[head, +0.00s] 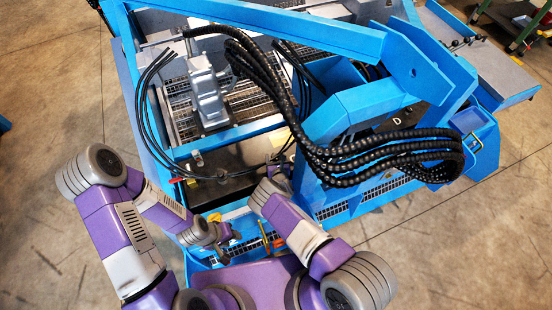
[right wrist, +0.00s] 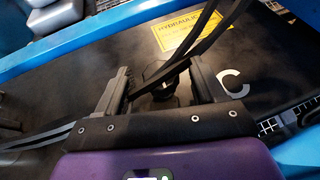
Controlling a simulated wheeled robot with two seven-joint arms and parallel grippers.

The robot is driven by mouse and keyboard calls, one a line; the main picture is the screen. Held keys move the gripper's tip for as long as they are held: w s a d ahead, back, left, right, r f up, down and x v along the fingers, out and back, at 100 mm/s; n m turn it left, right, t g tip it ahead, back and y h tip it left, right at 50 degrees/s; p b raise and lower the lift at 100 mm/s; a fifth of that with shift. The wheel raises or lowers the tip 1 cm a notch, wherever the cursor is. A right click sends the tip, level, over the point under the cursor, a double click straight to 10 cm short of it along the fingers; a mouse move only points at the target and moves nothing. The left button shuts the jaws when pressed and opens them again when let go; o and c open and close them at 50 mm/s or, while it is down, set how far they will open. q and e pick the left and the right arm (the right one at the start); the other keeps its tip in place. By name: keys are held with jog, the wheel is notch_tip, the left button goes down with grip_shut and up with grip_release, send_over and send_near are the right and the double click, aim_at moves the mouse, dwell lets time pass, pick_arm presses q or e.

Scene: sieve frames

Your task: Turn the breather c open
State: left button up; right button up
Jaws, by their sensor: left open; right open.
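In the head view my right gripper (head: 279,170) is over the dark plate, and the knob is hidden there. My left gripper (head: 229,237) is open and apart, low over the blue front ledge.
A yellow HYDRAULIC label (right wrist: 186,36) lies behind the knob. Thick black hose bundles (head: 375,158) arch over the blue frame (head: 290,35) near my right arm. Thin hoses hang at the left. The concrete floor is clear at left.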

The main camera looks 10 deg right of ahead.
jog(key=shift+s+r+p, duration=0.2)
jog(key=shift+s+p, duration=0.1)
jog(key=shift+s, duration=0.15)
jog(key=p+v, duration=0.2)
jog(key=v, duration=0.4)
jog(key=shift+s, duration=0.3)
jog(key=shift+a+r, duration=0.1)
